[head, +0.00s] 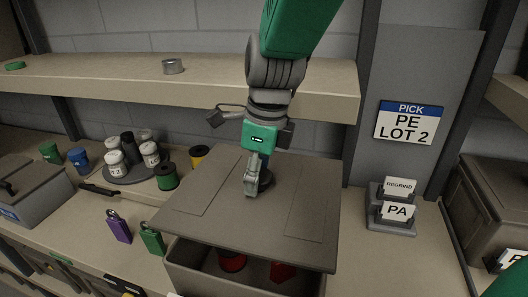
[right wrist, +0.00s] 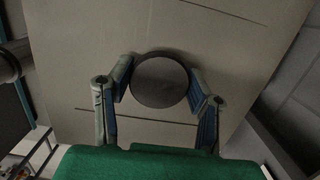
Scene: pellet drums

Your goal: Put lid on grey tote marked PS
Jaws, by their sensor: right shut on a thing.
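A flat grey lid (head: 200,215) with a round dark knob (head: 266,179) is over an open grey tote (head: 190,278). My right gripper (head: 255,182) is shut on the knob from above. In the right wrist view the knob (right wrist: 160,80) sits between the two fingers, against the lid (right wrist: 215,40). The lid covers the back of the tote. Its front edge stands clear of the front rim, leaving a gap where a red spool (head: 232,262) and another red item (head: 282,271) show inside. The tote's marking is not readable. My left gripper is not in view.
A PA and REGRIND sign stand (head: 391,214) is right of the lid. A round tray (head: 130,172) with several jars, a green spool (head: 166,177) and purple (head: 118,228) and green (head: 152,240) tags are left. Another grey tote (head: 497,200) stands far right. A shelf (head: 200,82) runs behind.

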